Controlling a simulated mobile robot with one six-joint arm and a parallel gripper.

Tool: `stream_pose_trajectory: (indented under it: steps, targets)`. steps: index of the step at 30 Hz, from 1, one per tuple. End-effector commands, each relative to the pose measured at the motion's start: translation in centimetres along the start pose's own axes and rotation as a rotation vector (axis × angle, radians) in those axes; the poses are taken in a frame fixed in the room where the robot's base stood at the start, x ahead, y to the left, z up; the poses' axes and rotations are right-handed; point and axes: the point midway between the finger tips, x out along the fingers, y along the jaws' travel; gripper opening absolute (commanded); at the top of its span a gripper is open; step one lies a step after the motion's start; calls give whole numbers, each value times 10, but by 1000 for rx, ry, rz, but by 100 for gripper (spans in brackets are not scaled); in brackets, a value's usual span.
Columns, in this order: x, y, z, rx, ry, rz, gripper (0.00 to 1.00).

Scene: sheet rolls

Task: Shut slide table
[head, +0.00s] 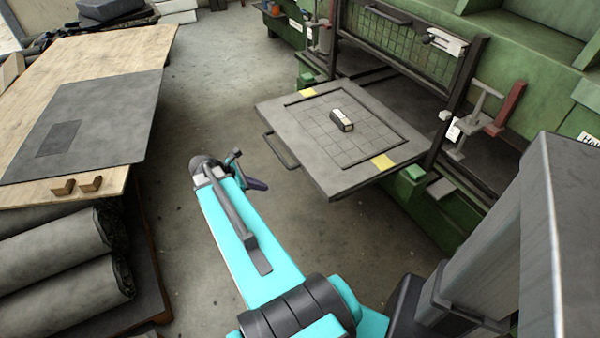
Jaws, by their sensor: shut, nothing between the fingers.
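The slide table (387,133) is a grey plate with a recessed grid and yellow marks on two edges. It sticks out from the front of the green machine, pulled out toward the open floor. A dark bar handle (281,152) runs along its left edge. A small dark and white block (342,121) lies on the grid.
The green machine (418,215) has a mesh guard (400,45) raised above the slide table, and clamps with a red lever (508,106) at right. A wooden table (150,50) with a grey sheet stands at left, with sheet rolls (50,280) below. The floor (215,75) between is clear.

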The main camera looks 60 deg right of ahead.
Motion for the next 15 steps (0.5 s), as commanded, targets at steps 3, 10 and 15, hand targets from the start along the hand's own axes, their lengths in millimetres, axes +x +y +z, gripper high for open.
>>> stream_pose_trajectory:
  steps: [3,10,15]
  targets:
    - [4,13,40,-44,-53,3,0]
    - [4,19,69,-85,-95,-1,0]
    - [4,19,69,-87,-95,0,0]
